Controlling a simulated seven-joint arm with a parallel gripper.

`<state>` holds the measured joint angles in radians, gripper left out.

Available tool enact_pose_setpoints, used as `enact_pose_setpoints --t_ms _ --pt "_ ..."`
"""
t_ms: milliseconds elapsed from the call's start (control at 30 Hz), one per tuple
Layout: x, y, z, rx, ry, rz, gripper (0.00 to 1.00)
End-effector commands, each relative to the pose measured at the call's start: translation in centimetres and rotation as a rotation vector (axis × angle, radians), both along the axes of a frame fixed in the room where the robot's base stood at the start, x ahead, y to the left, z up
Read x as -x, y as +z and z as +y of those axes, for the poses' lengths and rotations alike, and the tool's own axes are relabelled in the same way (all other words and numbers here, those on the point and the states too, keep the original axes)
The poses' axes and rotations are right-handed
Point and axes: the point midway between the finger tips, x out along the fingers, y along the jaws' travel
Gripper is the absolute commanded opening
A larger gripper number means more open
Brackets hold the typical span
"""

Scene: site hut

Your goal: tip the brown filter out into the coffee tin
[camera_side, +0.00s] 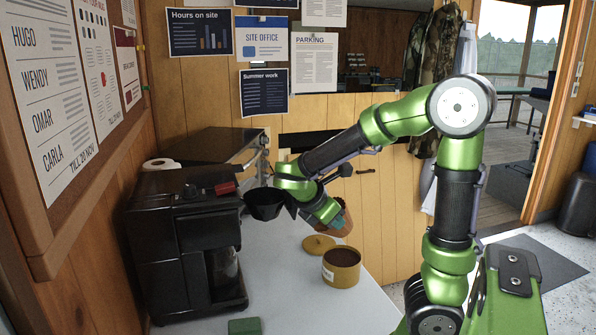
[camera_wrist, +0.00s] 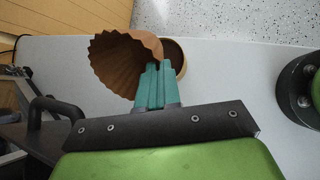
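My gripper (camera_side: 337,219) has teal fingers, which also show in the wrist view (camera_wrist: 156,82). It is shut on the brown filter (camera_wrist: 115,62), a fluted paper cup, gripping it at its edge. In the side view the filter (camera_side: 346,224) hangs in the air above the coffee tin, partly hidden by the fingers. I cannot tell what is inside it. The yellow coffee tin (camera_side: 341,277) stands upright and open on the counter with dark brown contents. In the wrist view the tin (camera_wrist: 180,56) is mostly hidden behind the filter and fingers.
The tin's round lid (camera_side: 319,243) lies behind the tin. A black coffee machine (camera_side: 160,245) stands at left, with a black filter basket (camera_side: 265,205) beside my arm. A green block (camera_side: 244,326) lies at the front of the pale counter (camera_side: 300,310), otherwise clear there.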

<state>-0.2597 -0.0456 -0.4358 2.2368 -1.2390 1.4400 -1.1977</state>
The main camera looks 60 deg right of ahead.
Motion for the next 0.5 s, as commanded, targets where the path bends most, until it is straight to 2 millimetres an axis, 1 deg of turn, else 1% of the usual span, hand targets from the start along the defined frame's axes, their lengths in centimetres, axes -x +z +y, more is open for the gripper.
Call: enact_pose_setpoints --t_ms 33,167,300,500 --pt "0.4 0.4 -0.3 -0.041 -0.002 -0.047 0.0" --pt "1.1 1.2 -1.0 -0.146 -0.002 -0.155 0.0" --pt "2.3 1.5 -2.2 -0.277 -0.007 -0.292 0.0" --pt "3.5 1.8 -3.4 -0.432 -0.003 -0.451 0.0"
